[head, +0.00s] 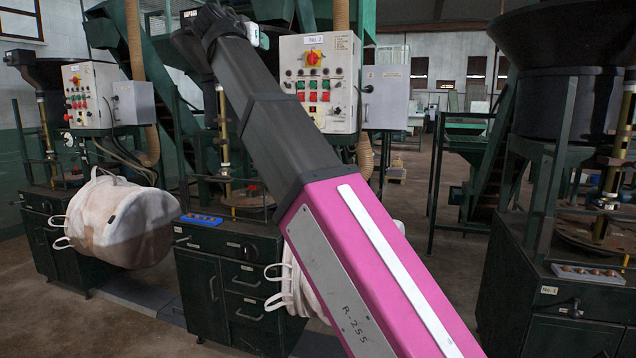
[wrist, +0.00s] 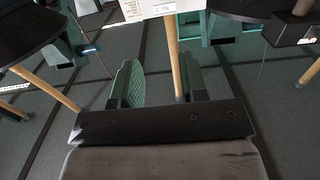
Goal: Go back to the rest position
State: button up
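My arm (head: 350,250), with a pink lower part and dark upper links, reaches from the lower right to the upper left in the head view. Its far end is high up, left of the control box marked No. 2 (head: 318,80). In the head view I cannot make out the fingers. In the wrist view my gripper (wrist: 157,84) shows two green ribbed finger pads standing apart. Nothing is held between them. A tan pipe (wrist: 171,45) shows in the gap, apparently behind the fingers. The No. 2 box (wrist: 150,8) appears upside down at the wrist view's top edge.
A whitish bulk bag (head: 125,220) hangs at the left machine. Another bag (head: 290,290) is mostly hidden behind my arm. Green cabinets (head: 225,290) stand below the machines. A dark hopper machine (head: 565,110) stands at right. Open floor (head: 420,240) shows between the middle and right machines.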

jog(key=w+d+f+n+g+y, duration=0.1)
jog(key=w+d+f+g, duration=0.3)
jog(key=f, duration=1.2)
jog(key=w+d+f+n+g, duration=0.15)
jog(key=w+d+f, duration=0.35)
jog(key=f, duration=1.2)
jog(key=w+d+f+n+g+y, duration=0.1)
jog(key=w+d+f+g, duration=0.15)
jog(key=d+f, duration=0.9)
jog(key=s+d+f+g, duration=0.1)
jog(key=s+d+f, duration=0.1)
jog(key=f, duration=0.7)
jog(key=s+d+f+g, duration=0.2)
jog(key=f, duration=0.6)
jog(key=s+d+f+g, duration=0.1)
jog(key=s+d+f, duration=0.1)
jog(key=f, duration=0.7)
jog(key=s+d+f+g+y, duration=0.2)
jog(key=s+d+f, duration=0.2)
jog(key=s+f, duration=0.3)
jog(key=s+d+f+g+y, duration=0.1)
jog(key=s+d+f+g, duration=0.1)
jog(key=s+d+f, duration=0.3)
jog(key=s+f, duration=0.3)
jog(key=f, duration=0.4)
jog(key=shift+s+g+y, duration=0.2)
jog(key=shift+g+y, duration=0.1)
jog(key=shift+y, duration=0.1)
